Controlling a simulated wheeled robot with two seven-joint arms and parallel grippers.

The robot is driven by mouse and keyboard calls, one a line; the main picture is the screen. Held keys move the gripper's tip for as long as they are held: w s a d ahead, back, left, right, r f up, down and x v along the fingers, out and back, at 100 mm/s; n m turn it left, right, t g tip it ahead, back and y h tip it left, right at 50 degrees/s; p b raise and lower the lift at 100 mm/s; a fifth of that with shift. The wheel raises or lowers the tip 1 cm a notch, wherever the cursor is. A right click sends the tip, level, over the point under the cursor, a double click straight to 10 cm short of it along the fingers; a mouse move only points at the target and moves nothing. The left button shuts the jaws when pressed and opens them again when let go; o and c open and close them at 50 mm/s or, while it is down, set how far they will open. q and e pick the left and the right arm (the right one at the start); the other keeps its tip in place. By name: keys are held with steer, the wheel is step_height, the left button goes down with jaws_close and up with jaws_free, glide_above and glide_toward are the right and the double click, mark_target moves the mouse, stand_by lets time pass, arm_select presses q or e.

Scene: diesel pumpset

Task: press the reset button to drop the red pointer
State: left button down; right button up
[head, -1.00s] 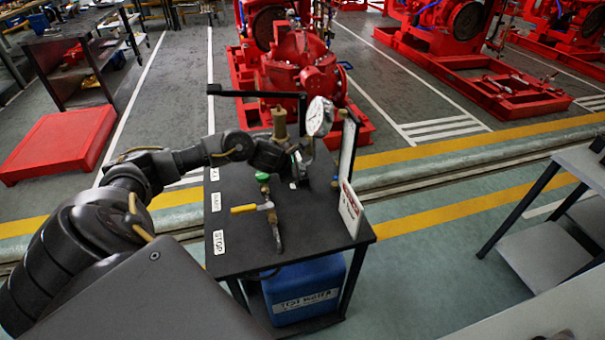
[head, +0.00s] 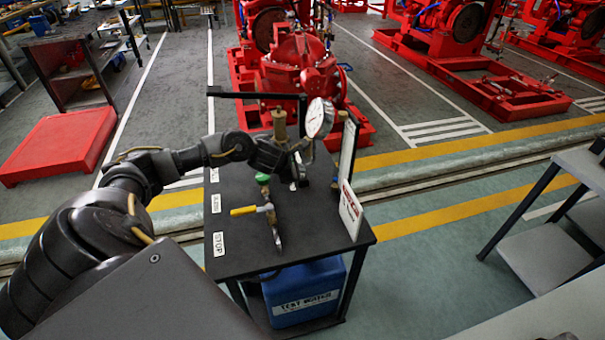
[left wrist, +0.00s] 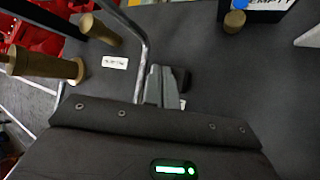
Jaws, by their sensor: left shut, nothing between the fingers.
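The white-faced round gauge (head: 320,118) stands tilted on the rig above the black table, beside my left gripper. Its red pointer is too small to make out, and I cannot pick out a reset button. My left gripper (head: 297,168) is over the back part of the tabletop, just left of and below the gauge, partly hidden among the fittings. In the left wrist view its fingers (left wrist: 166,88) are shut with nothing between them, next to a bent metal pipe (left wrist: 142,55). My right gripper is not in view.
The black table (head: 300,235) carries a brass post (head: 279,122), a yellow-handled valve (head: 245,210), a green knob (head: 262,178) and an upright sign board (head: 350,205). A blue container (head: 305,290) stands beneath. A grey shelf unit (head: 545,250) is at right, with clear floor between.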

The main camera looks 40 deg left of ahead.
arm_select(q)
steer(key=shift+r, duration=0.55)
step_height(320, 180, up, 5)
steer(key=p, duration=0.3)
steer(key=shift+p, duration=0.35)
stand_by(0.5)
